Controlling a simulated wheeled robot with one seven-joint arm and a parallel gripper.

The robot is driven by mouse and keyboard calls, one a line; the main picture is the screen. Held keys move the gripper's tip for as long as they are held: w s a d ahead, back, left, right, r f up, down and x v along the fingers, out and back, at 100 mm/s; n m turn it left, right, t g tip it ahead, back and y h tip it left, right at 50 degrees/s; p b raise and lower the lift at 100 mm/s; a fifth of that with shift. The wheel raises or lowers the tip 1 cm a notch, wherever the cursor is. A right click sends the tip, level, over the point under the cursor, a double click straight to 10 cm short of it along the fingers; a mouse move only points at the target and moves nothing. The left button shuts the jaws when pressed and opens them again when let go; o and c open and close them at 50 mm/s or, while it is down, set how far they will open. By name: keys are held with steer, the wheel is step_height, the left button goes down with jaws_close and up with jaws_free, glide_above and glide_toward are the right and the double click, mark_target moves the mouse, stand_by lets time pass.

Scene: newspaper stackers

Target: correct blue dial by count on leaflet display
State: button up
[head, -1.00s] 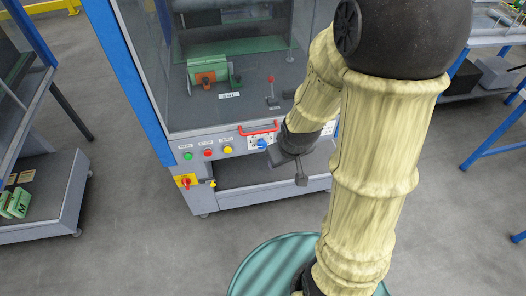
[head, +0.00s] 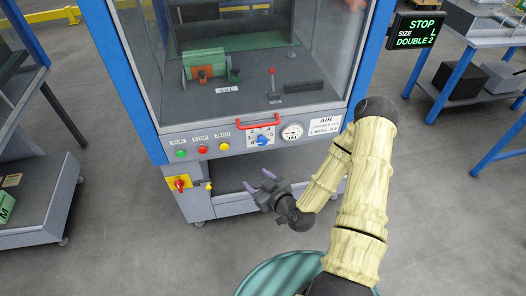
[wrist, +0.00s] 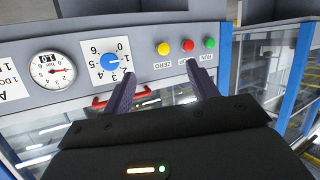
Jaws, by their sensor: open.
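The blue dial (head: 262,140) sits on a white numbered plate on the machine's front panel. In the wrist view the dial (wrist: 109,62) shows upside down with numbers 0 to 6 around it. Its mark seems to lie toward the 1 side, but it is too small to be sure. My gripper (head: 258,182) is open and empty, below and in front of the panel, apart from the dial. In the wrist view its fingers (wrist: 160,76) point toward the panel.
A red handle (head: 259,122) juts out just above the dial. Green, red and yellow buttons (head: 203,149) line the left, above a red rotary switch (head: 180,184). Clear floor lies in front.

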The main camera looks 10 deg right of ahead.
steer(key=d+m+t+h+b, duration=0.1)
steer(key=m+h, duration=0.1)
steer(key=d+f+m+t+h+b, duration=0.1)
steer(key=d+m+t, duration=0.1)
steer(key=d+f+m+t+h+b, duration=0.1)
steer(key=d+h, duration=0.1)
steer(key=shift+s+d+m+t+h, duration=0.1)
steer(key=shift+s+m+t+h, duration=0.2)
steer(key=shift+s+m+t, duration=0.1)
steer(key=shift+w+f, duration=0.1)
steer(key=shift+f, duration=0.05)
steer(key=b, duration=1.4)
glide_toward(263, 143)
steer(key=w, duration=0.9)
